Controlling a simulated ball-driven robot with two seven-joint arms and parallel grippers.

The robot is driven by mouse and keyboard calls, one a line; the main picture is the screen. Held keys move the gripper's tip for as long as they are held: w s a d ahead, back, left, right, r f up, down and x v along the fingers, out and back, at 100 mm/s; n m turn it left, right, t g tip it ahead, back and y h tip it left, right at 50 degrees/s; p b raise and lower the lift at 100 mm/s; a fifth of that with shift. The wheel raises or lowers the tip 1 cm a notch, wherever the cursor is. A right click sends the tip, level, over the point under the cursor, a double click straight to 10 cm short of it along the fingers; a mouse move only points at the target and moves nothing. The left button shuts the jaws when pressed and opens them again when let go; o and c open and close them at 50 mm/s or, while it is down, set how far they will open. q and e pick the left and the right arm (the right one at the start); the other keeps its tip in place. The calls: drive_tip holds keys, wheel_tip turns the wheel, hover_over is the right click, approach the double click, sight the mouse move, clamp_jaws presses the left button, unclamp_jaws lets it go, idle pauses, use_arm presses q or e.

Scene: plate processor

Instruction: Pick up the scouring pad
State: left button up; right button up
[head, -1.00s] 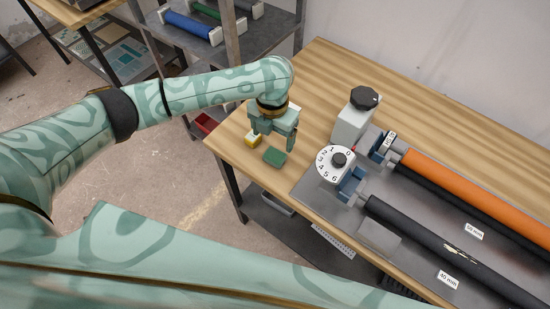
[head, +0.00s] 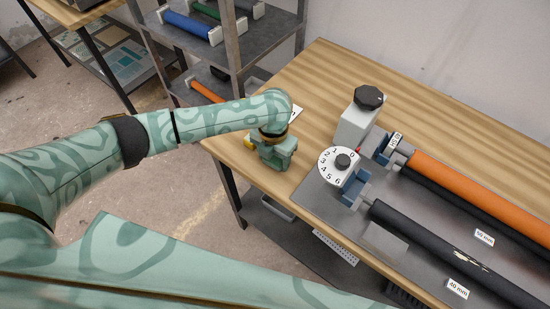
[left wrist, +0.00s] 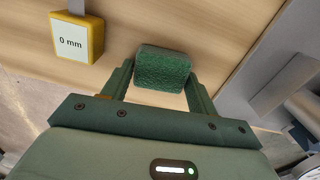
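The green scouring pad (left wrist: 163,62) lies on the wooden table near its front edge, seen in the left wrist view. My left gripper (left wrist: 161,82) is open, with one finger on each side of the pad. The fingertips are close to the pad's edges; I cannot tell whether they touch it. In the head view my left gripper (head: 275,163) is low over the table and hides most or all of the pad. My right gripper is not in view.
A yellow block labelled 0 mm (left wrist: 78,40) stands close beside the left gripper; it also shows in the head view (head: 249,143). A numbered white dial (head: 334,166) and an orange roller (head: 470,185) are to the right.

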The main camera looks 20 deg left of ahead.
sight(274, 158)
use_arm(q)
drive_tip(key=c, duration=0.4)
drive_tip(key=shift+c, duration=0.2)
wheel_tip(274, 158, up, 9)
drive_tip(key=p, duration=0.3)
drive_tip(key=shift+r+p, duration=0.35)
drive_tip(key=shift+r, duration=0.15)
